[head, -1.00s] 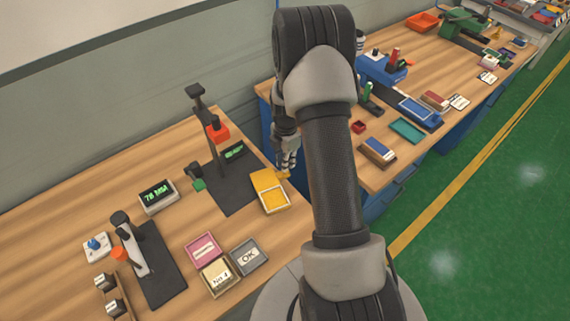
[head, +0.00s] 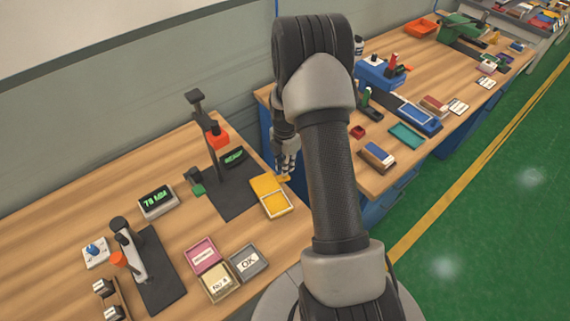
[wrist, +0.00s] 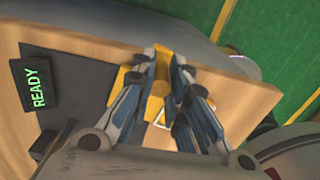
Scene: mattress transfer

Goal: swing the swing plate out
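The yellow swing plate (head: 266,185) lies at the right end of the near bench, on the edge of a dark base plate (head: 234,200). A yellow-rimmed frame with a pale inside (head: 277,205) adjoins its front side. My gripper (head: 286,174) points down at the plate's right side, where a small yellow part shows at the fingertips. In the wrist view, my gripper (wrist: 166,56) has its fingers apart, with a yellow upright part (wrist: 163,85) between them. I cannot tell whether the fingers press on it. My fingers hide part of the plate.
A black post with a red part (head: 215,135) and a READY display (head: 234,157) stand left of the plate. Pink (head: 203,256), cream (head: 217,283) and OK (head: 248,263) trays sit in front. The second bench (head: 375,200) is behind my arm.

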